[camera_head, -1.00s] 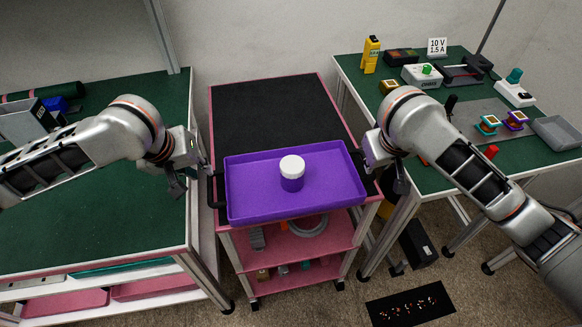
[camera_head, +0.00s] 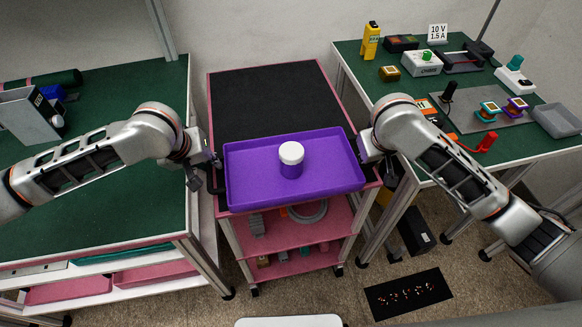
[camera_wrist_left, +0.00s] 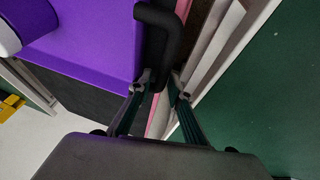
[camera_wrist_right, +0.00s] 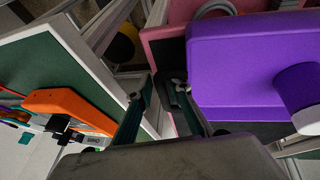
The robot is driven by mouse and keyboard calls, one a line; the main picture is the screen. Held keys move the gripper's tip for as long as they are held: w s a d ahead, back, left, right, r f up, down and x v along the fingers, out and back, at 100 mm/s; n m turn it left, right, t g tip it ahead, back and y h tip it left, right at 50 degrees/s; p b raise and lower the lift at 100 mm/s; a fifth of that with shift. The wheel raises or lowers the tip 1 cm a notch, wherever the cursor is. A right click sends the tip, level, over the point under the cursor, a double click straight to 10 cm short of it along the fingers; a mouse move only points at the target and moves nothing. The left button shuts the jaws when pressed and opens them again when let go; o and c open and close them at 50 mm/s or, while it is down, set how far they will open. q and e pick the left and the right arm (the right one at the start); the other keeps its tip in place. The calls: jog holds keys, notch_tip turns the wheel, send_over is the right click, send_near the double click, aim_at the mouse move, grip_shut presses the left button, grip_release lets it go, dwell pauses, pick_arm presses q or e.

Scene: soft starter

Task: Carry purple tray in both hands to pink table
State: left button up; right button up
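The purple tray (camera_head: 252,188) is level at the front part of the black-topped pink table (camera_head: 265,98). I cannot tell whether it touches the top. A purple jar with a white lid (camera_head: 291,160) stands upright in it. My left gripper (camera_head: 213,165) is at the tray's left side, with its fingers closed about the black handle (camera_wrist_left: 160,45); the tray shows in the left wrist view (camera_wrist_left: 90,45). My right gripper (camera_wrist_right: 166,88) is at the right side, its fingers closed about the dark handle there; the purple tray wall fills the right of that view (camera_wrist_right: 235,60).
A green-topped table (camera_head: 110,205) stands close on the left. Another green-topped table (camera_head: 345,62) with several devices stands on the right. A black box (camera_head: 415,232) and a black mat (camera_head: 408,295) lie on the floor. The back half of the pink table's top is clear.

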pick_arm(q)
jog(key=shift+w+f, duration=0.15)
jog(key=shift+f, duration=0.15)
pick_arm(e)
jog(key=shift+w+d+f, duration=0.1)
jog(key=shift+w+f, duration=0.05)
jog(key=shift+f, duration=0.2)
pick_arm(q)
jog(key=shift+c, duration=0.3)
pick_arm(e)
jog(key=shift+c, duration=0.3)
pick_arm(q)
grip_shut()
pick_arm(e)
grip_shut()
pick_arm(q)
jog(key=shift+r, duration=0.1)
pick_arm(e)
jog(key=shift+r, duration=0.1)
